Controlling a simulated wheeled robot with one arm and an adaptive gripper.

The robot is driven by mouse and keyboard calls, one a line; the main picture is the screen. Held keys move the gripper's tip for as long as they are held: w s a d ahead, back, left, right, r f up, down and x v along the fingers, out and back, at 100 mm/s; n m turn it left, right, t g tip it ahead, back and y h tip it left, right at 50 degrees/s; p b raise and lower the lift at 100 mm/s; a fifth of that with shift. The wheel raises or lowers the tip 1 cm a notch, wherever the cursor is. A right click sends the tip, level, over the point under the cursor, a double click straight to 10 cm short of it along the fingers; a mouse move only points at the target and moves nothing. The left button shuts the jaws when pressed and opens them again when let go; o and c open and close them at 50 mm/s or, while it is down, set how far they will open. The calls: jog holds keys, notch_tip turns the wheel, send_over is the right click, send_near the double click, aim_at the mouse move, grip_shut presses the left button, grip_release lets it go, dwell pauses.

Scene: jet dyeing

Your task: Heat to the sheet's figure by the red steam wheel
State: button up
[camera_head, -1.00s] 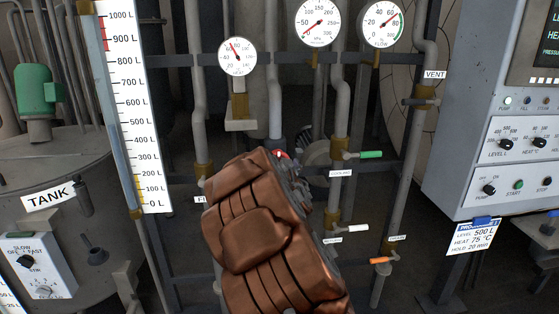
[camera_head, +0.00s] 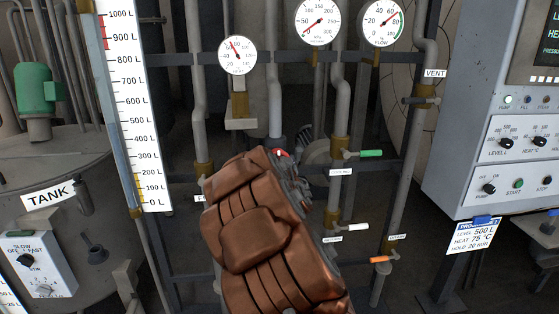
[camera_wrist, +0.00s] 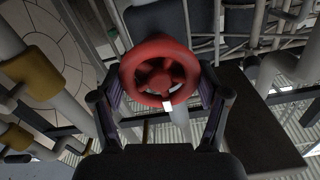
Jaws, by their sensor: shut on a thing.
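The red steam wheel (camera_wrist: 160,72) sits between the fingers of my gripper (camera_wrist: 162,105) in the wrist view. The fingers are shut on its rim, and a small white mark shows at the rim's lower side. In the head view only a bit of the red wheel (camera_head: 281,153) shows past my brown arm, which hides the rest. The process sheet (camera_head: 472,236) reads level 500 L, heat 75 °C, hold 20 min. The heat gauge (camera_head: 238,57) has its red needle pointing up and slightly left; its exact value is too small to read.
A green-handled valve (camera_head: 369,153), a white-handled valve (camera_head: 357,227) and an orange-handled valve (camera_head: 381,260) are on pipes to the right. The control panel (camera_head: 455,130) stands at far right. The level scale (camera_head: 125,110) and the tank (camera_head: 75,235) are at left.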

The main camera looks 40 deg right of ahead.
jog(key=shift+f+n+b, duration=0.15)
jog(key=shift+n+b, duration=0.75)
jog(key=shift+n, duration=0.1)
jog(key=n+b, duration=0.2)
jog(key=n, duration=0.1)
jog(key=shift+n, duration=0.3)
jog(key=n+b, duration=0.3)
jog(key=n, duration=0.3)
jog(key=shift+w+a, duration=0.1)
jog(key=shift+n, duration=0.3)
jog(key=o, duration=1.2)
jog(key=shift+c, duration=0.2)
jog(key=shift+a, duration=0.1)
